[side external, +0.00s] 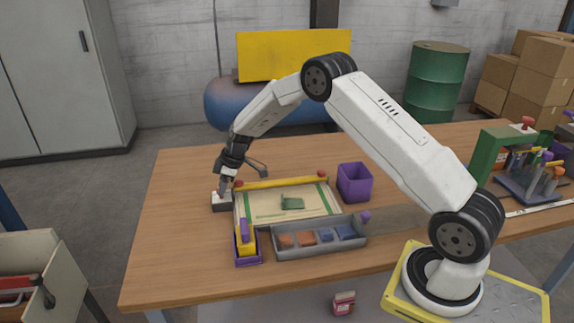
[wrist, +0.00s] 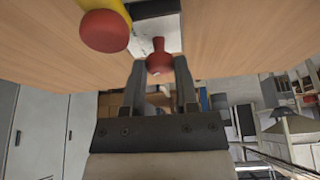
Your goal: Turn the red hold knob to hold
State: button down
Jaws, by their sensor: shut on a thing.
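The red hold knob (wrist: 159,60) stands on a small block with a pale top (wrist: 158,18), seen in the wrist view. My gripper (wrist: 160,68) is shut on the knob, with a finger on either side of it. In the side view my gripper (side external: 221,190) points down at the small dark block with the pale top (side external: 221,203), at the left of the framed board. The fingers mostly hide the knob there. I cannot tell which way the knob is turned.
Close by is a yellow bar (side external: 280,182) with red ball ends; one red ball (wrist: 103,31) is beside my fingers. A framed board (side external: 265,207), purple bin (side external: 355,182), grey parts tray (side external: 290,252) and purple-yellow holder (side external: 246,243) stand nearby. The table's left side is clear.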

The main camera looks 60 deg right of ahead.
jog(key=shift+a+m+t+h, duration=0.1)
jog(key=shift+m+t+h, duration=0.2)
jog(key=shift+m, duration=0.85)
jog(key=shift+a+m+t+h, duration=0.15)
jog(key=shift+m+h, duration=0.25)
jog(key=shift+m, duration=0.75)
jog(key=shift+m+h, duration=0.8)
jog(key=shift+m, duration=1.3)
jog(key=shift+a+m+h, duration=0.2)
jog(key=shift+m+h, duration=0.6)
jog(key=shift+m, duration=1.2)
jog(key=shift+a+m+g+h, duration=0.1)
jog(key=shift+m+g+h, duration=0.2)
jog(key=shift+m, duration=0.75)
jog(key=shift+m+g+h, duration=0.15)
jog(key=shift+m+h, duration=0.25)
jog(key=shift+m, duration=0.65)
jog(key=shift+c, duration=1.8)
grip_release()
jog(key=shift+r, duration=0.15)
jog(key=v, duration=0.7)
jog(key=shift+r, duration=0.25)
